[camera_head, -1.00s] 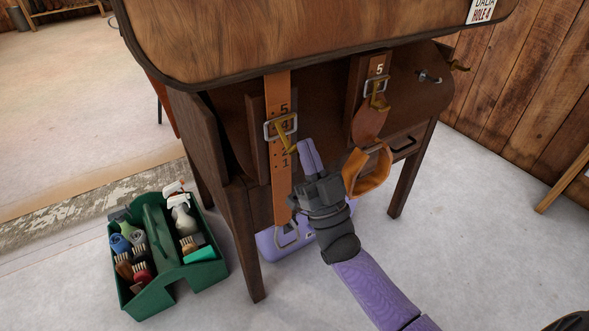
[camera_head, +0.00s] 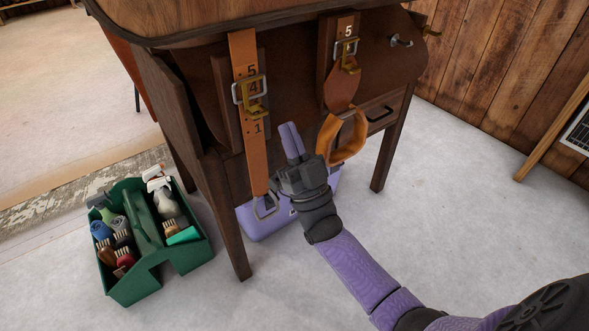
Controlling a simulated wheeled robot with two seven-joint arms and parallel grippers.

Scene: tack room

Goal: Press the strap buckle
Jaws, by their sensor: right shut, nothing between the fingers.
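The left strap (camera_head: 244,55) is tan leather with printed numbers and hangs down the front of the dark wooden cabinet (camera_head: 290,75). A second strap with a similar buckle (camera_head: 349,47) hangs to the right. My right gripper (camera_head: 290,128) is shut and empty, its purple fingers pointing up, below and right of the left buckle and apart from it. My left gripper is not in view.
A green tote (camera_head: 150,285) of brushes and bottles stands on the floor at left. A tan leather loop (camera_head: 343,150) hangs right of my gripper. A purple box (camera_head: 258,224) sits under the cabinet. Open floor lies at the right.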

